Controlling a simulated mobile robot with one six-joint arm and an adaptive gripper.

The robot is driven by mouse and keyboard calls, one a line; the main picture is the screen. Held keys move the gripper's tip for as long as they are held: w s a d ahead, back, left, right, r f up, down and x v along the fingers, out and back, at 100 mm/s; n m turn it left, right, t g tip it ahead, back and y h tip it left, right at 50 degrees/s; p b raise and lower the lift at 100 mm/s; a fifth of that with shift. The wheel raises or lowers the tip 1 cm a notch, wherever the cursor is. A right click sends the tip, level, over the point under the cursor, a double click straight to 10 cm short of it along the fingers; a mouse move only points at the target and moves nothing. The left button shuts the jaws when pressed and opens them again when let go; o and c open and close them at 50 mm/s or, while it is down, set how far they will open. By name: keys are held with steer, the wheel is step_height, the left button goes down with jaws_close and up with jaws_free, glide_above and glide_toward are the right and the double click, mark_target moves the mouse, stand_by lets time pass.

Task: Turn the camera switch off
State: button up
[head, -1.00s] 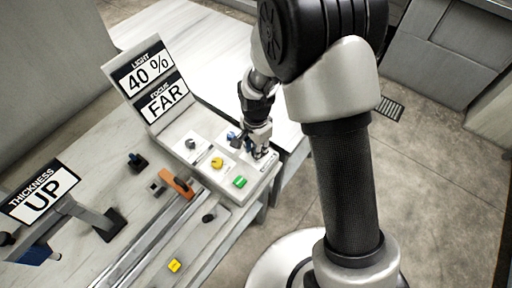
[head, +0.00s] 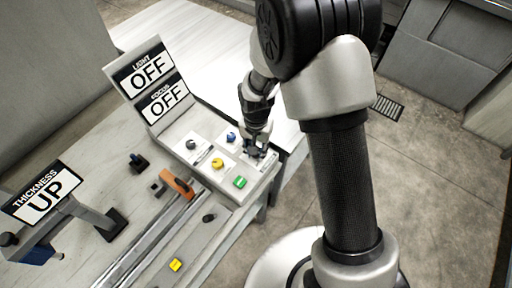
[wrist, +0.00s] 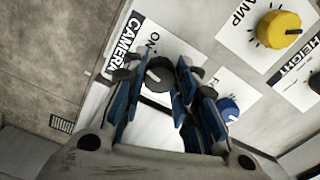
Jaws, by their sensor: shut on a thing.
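The camera switch (wrist: 158,72) is a dark round knob on a white plate marked CAMERA and ON. My gripper (wrist: 157,80) is shut on it, with its blue fingers on either side of the knob. In the head view my gripper (head: 256,152) points down at the right end of the control panel (head: 215,180) and hides most of the switch.
A blue knob (head: 231,137) stands close to my gripper. A yellow knob (head: 217,163), a grey knob (head: 191,144) and a green button (head: 240,182) are also on the panel. A THICKNESS sign (head: 42,194) reads UP at the left.

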steer(key=n, duration=0.5)
steer(key=shift+n+p, duration=0.3)
steer(key=n, duration=0.5)
steer(key=shift+n, duration=0.3)
steer(key=o, duration=1)
steer(key=shift+o, duration=0.2)
step_height(320, 180, up, 12)
stand_by(0.3)
